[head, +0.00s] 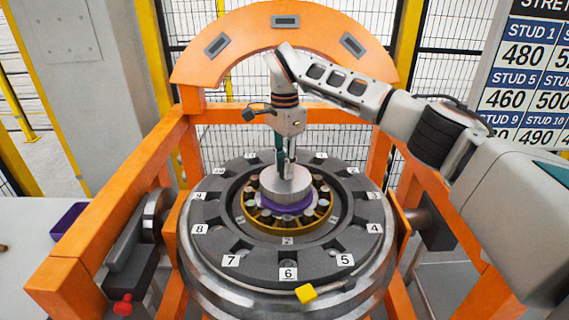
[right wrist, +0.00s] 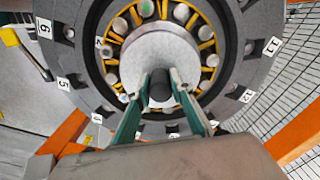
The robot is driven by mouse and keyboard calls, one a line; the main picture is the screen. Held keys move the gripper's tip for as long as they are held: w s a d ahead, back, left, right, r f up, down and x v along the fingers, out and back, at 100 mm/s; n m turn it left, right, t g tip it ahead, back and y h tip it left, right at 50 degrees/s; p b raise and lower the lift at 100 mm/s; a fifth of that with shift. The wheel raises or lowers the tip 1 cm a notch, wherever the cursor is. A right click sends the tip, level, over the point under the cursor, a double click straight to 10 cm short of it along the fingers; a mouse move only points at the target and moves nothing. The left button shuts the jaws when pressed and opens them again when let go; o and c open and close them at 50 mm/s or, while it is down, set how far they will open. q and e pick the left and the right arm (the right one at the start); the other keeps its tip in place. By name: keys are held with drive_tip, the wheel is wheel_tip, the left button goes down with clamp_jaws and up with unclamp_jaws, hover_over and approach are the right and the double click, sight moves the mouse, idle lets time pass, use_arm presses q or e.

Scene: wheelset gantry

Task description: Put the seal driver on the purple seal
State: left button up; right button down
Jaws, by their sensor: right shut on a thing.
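The seal driver (head: 287,184) is a light grey metal disc with a dark upright handle. My right gripper (head: 285,160) is above the disc and shut on the handle, which also shows between its fingers in the right wrist view (right wrist: 160,88). The purple seal (head: 287,209) shows as a purple band below the disc, at the middle of the wheel hub. The driver is over the seal and looks about upright and centred. It hides most of the seal, and I cannot tell whether the two touch. My left gripper is not in the head view.
The dark wheel ring (head: 231,243) has numbered slots around a gold roller cage (head: 285,227). An orange gantry arch (head: 285,23) stands behind. A yellow-headed tool (head: 306,293) lies at the ring's front edge. A purple bin (head: 68,220) is at the left.

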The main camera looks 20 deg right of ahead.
drive_tip(key=shift+f, duration=0.25)
drive_tip(key=c, duration=1.8)
unclamp_jaws()
wheel_tip(320, 180, up, 13)
drive_tip(key=shift+r, duration=0.1)
drive_tip(key=shift+s, duration=0.1)
